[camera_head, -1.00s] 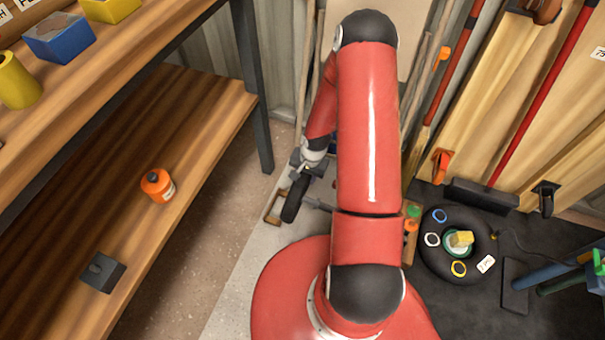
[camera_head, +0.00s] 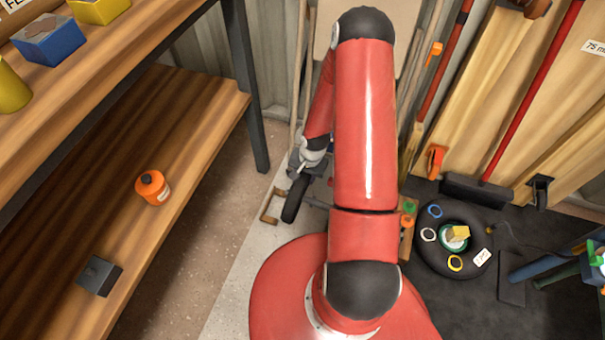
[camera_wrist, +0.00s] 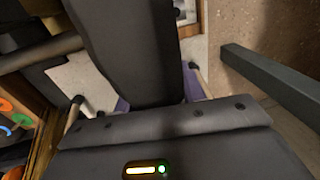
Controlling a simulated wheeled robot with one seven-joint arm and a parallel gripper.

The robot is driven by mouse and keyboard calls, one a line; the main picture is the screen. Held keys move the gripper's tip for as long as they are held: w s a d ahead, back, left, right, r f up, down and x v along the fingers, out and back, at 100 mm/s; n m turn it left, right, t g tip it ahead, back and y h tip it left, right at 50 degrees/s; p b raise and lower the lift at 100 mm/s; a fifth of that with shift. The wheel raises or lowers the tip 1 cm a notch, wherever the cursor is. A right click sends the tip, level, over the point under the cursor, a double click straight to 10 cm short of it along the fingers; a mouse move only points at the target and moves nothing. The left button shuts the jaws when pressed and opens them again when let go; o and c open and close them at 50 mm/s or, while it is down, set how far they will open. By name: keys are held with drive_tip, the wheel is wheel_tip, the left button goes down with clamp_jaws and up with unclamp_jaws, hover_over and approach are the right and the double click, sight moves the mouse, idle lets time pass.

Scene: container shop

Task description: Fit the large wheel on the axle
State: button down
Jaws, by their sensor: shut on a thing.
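The large wheel (camera_head: 294,199) is dark and shows nearly edge-on beside my red arm in the head view. In the wrist view the wheel (camera_wrist: 125,48) fills the upper middle as a broad black band. My gripper (camera_head: 302,172) is shut on the wheel at its upper part. A thin grey rod (camera_head: 318,203), which looks like the axle, runs right from the wheel and passes behind my arm.
A black tyre (camera_head: 425,252) with coloured rings lies at right. A brown bracket (camera_head: 268,207) is left of the wheel.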

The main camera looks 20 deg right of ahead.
drive_tip(key=shift+s+d+f, duration=0.1)
drive_tip(key=shift+s+d, duration=0.55)
drive_tip(key=shift+s, duration=0.05)
drive_tip(key=c, duration=0.8)
unclamp_jaws()
drive_tip(key=shift+o, duration=0.2)
wheel_tip(320, 180, up, 8)
drive_tip(key=p, duration=0.1)
drive_tip(key=shift+s+d+f, duration=0.15)
drive_tip(key=shift+s+d, duration=0.25)
